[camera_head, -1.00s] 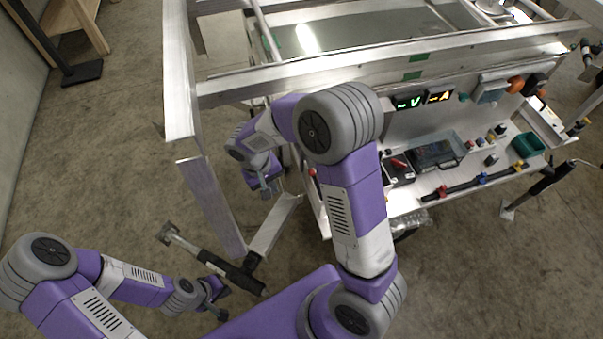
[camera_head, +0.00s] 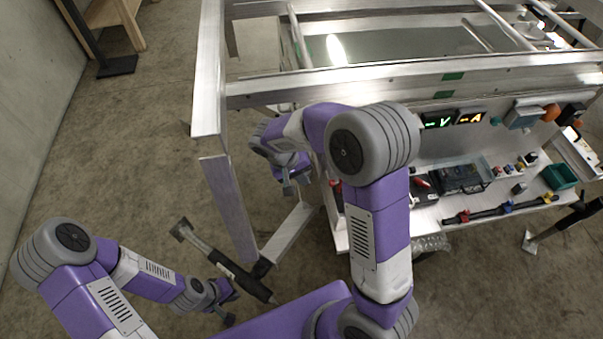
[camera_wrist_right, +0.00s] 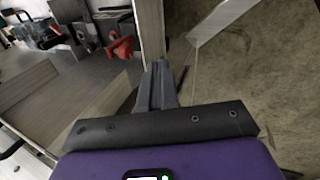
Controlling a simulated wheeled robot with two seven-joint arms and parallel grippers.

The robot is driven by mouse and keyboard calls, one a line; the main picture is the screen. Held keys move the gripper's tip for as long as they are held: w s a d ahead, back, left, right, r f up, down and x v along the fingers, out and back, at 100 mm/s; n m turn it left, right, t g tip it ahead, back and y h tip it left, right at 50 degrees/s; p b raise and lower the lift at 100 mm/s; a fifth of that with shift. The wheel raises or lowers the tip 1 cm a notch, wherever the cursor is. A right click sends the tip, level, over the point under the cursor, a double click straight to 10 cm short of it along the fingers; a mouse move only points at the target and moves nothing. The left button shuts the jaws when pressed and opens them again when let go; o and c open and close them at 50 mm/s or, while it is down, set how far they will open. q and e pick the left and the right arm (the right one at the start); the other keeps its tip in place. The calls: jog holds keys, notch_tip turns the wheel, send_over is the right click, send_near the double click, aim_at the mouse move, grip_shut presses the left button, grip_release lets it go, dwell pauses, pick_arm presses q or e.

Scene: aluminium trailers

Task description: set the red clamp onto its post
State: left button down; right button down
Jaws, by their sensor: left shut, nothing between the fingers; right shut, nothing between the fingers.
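A red clamp-like piece (camera_wrist_right: 120,47) shows in the right wrist view, left of the fingers and apart from them, at the edge of the trailer. A small red piece (camera_head: 335,183) at the shelf's left end in the head view may be the same one. I cannot make out its post for certain. My right gripper (camera_head: 290,188) is shut and empty, left of the shelf; its closed fingers also show in the right wrist view (camera_wrist_right: 158,82). My left gripper (camera_head: 230,306) is shut and empty, low over the floor near the trailer jack.
The trailer's aluminium frame (camera_head: 215,90) and leg stand between my arms and the wall. A black jack (camera_head: 240,275) lies near my left gripper.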

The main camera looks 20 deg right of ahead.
pick_arm(q)
jog(key=shift+f+b, duration=0.45)
jog(key=shift+f, duration=0.15)
pick_arm(e)
jog(key=d+f, duration=0.4)
jog(key=d, duration=0.2)
jog(key=shift+s+f, duration=0.4)
jog(key=shift+s, duration=0.05)
pick_arm(q)
jog(key=shift+s+a+r+p, duration=0.1)
jog(key=shift+a+r+p, duration=0.1)
jog(key=shift+r+p, duration=0.1)
pick_arm(e)
jog(key=shift+d+r+y, duration=0.2)
jog(key=shift+y, duration=0.1)
